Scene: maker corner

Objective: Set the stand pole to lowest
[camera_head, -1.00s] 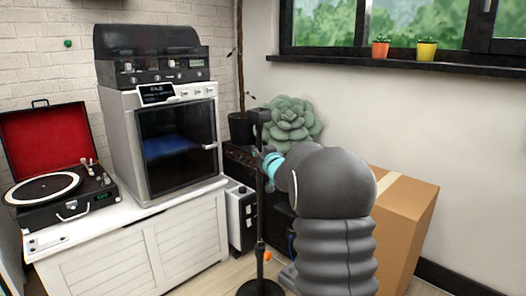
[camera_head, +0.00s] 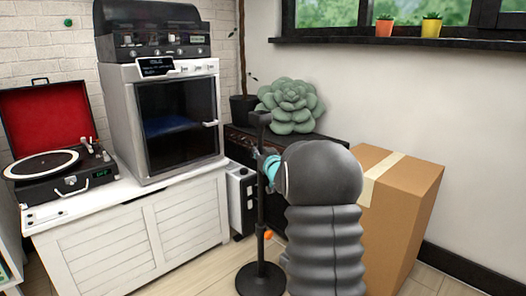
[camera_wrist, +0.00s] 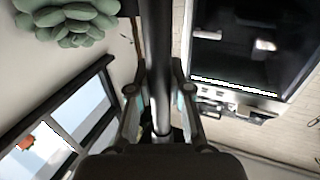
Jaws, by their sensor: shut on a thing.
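The stand pole (camera_head: 261,205) is a dark, thin upright on a round black base (camera_head: 262,279). It has a short dark head (camera_head: 260,117) and an orange knob (camera_head: 267,234) low on the pole. My gripper (camera_head: 264,163) is shut on the upper part of the pole, a little below the head and well above the knob. In the wrist view the pole (camera_wrist: 156,40) runs between the two fingers of my gripper (camera_wrist: 160,78). My arm hides the area just right of the pole.
A cardboard box (camera_head: 405,215) stands right of my arm. A white cabinet (camera_head: 130,235) on the left carries a record player (camera_head: 60,180) and a 3D printer (camera_head: 165,110). A succulent (camera_head: 290,105) sits on a black unit (camera_head: 240,142) behind the pole.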

